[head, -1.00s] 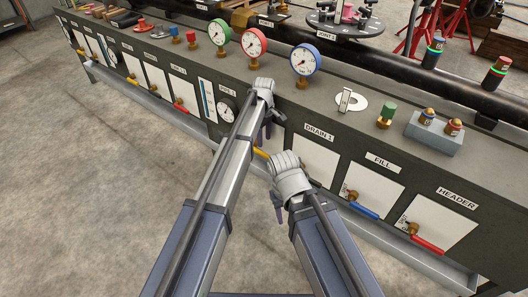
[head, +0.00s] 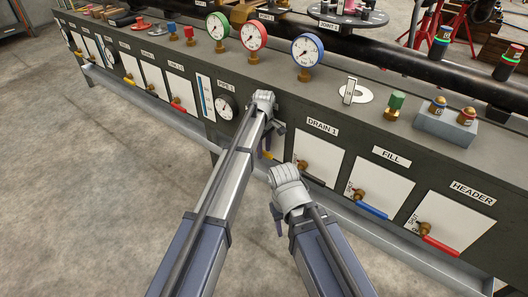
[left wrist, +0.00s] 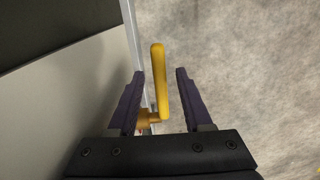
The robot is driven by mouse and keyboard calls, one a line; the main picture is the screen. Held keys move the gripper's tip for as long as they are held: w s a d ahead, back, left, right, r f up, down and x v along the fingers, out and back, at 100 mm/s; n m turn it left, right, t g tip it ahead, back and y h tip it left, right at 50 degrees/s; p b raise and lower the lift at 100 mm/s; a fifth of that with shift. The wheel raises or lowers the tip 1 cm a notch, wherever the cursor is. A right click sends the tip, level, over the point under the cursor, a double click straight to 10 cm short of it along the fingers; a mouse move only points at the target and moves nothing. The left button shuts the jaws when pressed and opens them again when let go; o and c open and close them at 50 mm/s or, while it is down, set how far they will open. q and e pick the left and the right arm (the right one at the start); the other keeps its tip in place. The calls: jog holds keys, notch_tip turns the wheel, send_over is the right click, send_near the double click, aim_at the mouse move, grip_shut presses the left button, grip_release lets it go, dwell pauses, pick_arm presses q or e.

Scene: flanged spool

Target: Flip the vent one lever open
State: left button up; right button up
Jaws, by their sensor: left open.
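A yellow lever (left wrist: 159,82) on a brass valve stem (left wrist: 146,121) stands between the two purple fingers of my left gripper (left wrist: 160,82) in the left wrist view. The fingers are open, with a gap visible on each side of the lever. In the head view only a bit of the yellow lever (head: 265,155) shows beside my left gripper (head: 267,142), at the bench's front panel. My left arm hides most of that valve plate, and no vent label is readable. My right gripper (head: 276,213) is lower, in front of the drain 1 plate; its finger opening is unclear.
To the right on the front panel are the drain 1 lever (head: 314,181), the blue fill lever (head: 371,211) and the red header lever (head: 440,246). A metal rail (head: 385,248) runs below the panel. Dial gauges (head: 306,51) stand on top. The floor in front is clear.

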pick_arm(q)
grip_shut()
dwell(1.4)
